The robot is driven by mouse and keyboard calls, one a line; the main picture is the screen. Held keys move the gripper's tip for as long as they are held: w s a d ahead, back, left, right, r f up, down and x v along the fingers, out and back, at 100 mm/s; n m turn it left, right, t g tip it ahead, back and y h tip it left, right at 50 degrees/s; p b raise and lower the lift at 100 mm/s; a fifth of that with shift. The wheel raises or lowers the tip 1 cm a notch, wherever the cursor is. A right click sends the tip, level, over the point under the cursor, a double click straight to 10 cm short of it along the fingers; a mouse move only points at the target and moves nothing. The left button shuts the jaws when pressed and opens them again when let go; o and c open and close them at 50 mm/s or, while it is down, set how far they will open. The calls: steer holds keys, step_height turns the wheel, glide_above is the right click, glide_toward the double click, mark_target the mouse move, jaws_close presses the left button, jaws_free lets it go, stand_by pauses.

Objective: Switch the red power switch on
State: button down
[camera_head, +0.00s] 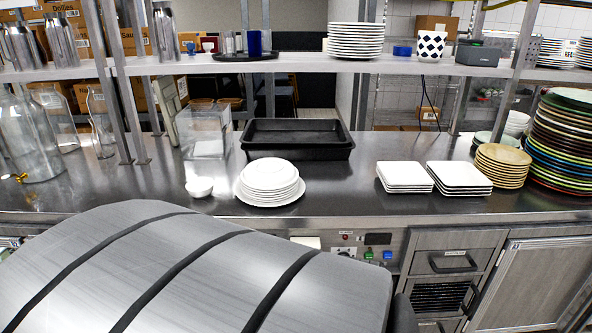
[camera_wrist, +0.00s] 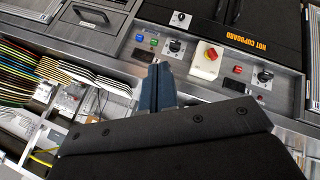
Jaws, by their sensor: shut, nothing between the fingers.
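In the wrist view, a small red switch (camera_wrist: 237,69) sits on the steel control panel, between a yellow box with a round red button (camera_wrist: 210,55) and a black knob (camera_wrist: 263,77). I cannot tell its position. My gripper (camera_wrist: 158,72) is shut and empty, its fingertips at the panel's edge below another knob (camera_wrist: 174,45), well left of the red switch. Whether the tips touch the panel is unclear. In the head view my arm covers the left part of the panel; the red switch and gripper are hidden there.
Green (camera_wrist: 139,38) and blue (camera_wrist: 153,42) switches lie just left of my fingertips. The head view shows green (camera_head: 387,255) and blue (camera_head: 368,255) switches under the counter edge. A plate stack (camera_head: 268,181), black tray (camera_head: 297,139) and clear container (camera_head: 206,131) stand on the counter above.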

steer(key=w+a+f+n+t+y, duration=0.1)
steer(key=w+a+f+n+t, duration=0.1)
steer(key=w+f+n, duration=0.6)
steer(key=w+a+f+n+t+y, duration=0.1)
steer(key=w+f+n+t, duration=0.3)
steer(key=w, duration=0.6)
steer(key=a+f+n+t+y, duration=0.1)
steer(key=a+f+n+y, duration=0.1)
steer(key=a+f+n, duration=0.4)
steer(key=w+a+f+n+t+y, duration=0.1)
steer(key=a+f+n+y, duration=0.2)
steer(key=f, duration=0.8)
steer(key=a+n, duration=0.2)
steer(key=n, duration=0.1)
steer(key=shift+w+a, duration=0.25)
steer(key=shift+a, duration=0.15)
steer(key=w, duration=0.9)
steer(key=shift+w+d+r, duration=0.2)
steer(key=shift+d+r, duration=0.05)
